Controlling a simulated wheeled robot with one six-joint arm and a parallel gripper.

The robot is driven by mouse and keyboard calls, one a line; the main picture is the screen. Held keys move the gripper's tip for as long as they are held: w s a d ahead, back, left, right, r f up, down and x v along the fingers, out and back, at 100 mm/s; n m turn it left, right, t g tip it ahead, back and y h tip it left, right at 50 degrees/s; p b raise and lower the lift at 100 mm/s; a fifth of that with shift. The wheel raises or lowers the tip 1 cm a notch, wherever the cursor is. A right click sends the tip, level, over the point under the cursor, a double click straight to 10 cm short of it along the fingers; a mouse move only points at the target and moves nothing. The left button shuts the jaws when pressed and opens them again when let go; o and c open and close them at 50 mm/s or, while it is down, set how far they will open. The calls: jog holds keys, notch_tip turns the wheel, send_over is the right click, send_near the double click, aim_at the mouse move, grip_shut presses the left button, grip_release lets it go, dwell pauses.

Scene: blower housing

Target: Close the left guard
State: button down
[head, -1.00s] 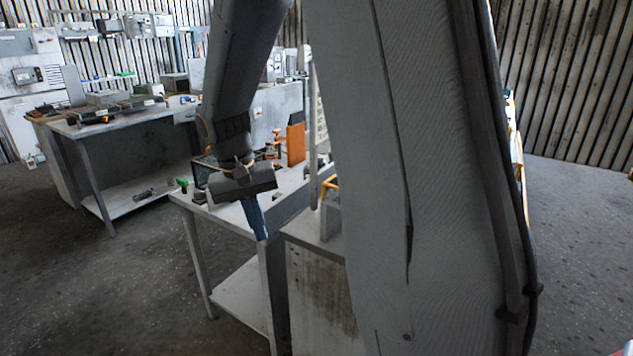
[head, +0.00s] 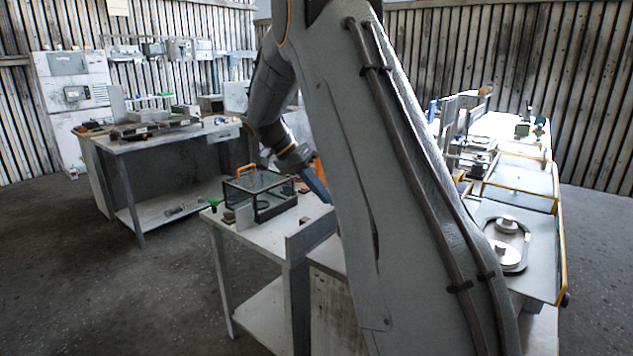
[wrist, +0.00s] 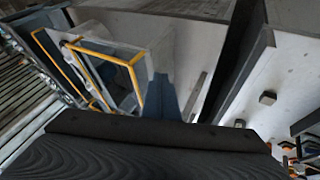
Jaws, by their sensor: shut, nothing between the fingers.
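Yellow-framed guards (head: 522,197) show on the long bench at the right of the head view. I cannot tell for sure which of them is the left guard. In the wrist view a yellow-framed panel (wrist: 120,60) stands at an angle at the upper left, beside the fingers. My gripper (head: 318,188) shows in the head view as blue fingers, partly hidden by my arm, over the near table. In the wrist view its blue fingers (wrist: 166,98) are together and empty. They look apart from the yellow frame.
A clear, dark-edged box with an orange handle (head: 258,194) stands on the near table (head: 262,236). A plate with round metal parts (head: 508,240) lies on the right bench. Another workbench (head: 150,138) is at the back left. The floor at the left is clear.

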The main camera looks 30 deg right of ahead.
jog(key=s+d+f+p, duration=0.3)
jog(key=s, duration=0.2)
jog(key=shift+d+f+p, duration=0.2)
jog(key=shift+d+p, duration=0.15)
jog(key=shift+d, duration=0.05)
jog(key=shift+s, duration=0.1)
